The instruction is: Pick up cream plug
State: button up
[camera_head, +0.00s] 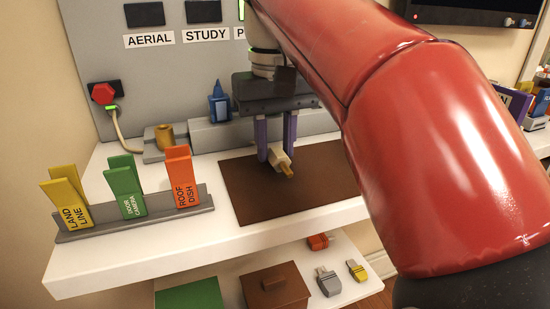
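The cream plug (279,158) with a brass-coloured tip is over the brown mat (320,178), near its back edge. My gripper (276,155) points down with its two purple fingers on either side of the plug. The fingertips are very close to the plug's sides. I cannot tell whether they press on it, or whether the plug rests on the mat or is just above it. The plug lies slanted, with its tip toward the lower right. My red arm hides the right part of the mat.
A grey rack (135,213) on the white shelf holds yellow, green and orange labelled tags. A lower shelf holds several plugs and a brown box (274,288).

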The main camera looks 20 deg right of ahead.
grip_shut()
jog(key=shift+r+p, duration=0.75)
jog(key=shift+p, duration=0.15)
notch_tip(320, 180, up, 2)
jog(key=p, duration=0.2)
jog(key=shift+r+p, duration=0.25)
jog(key=shift+p, duration=0.05)
jog(key=shift+r, duration=2)
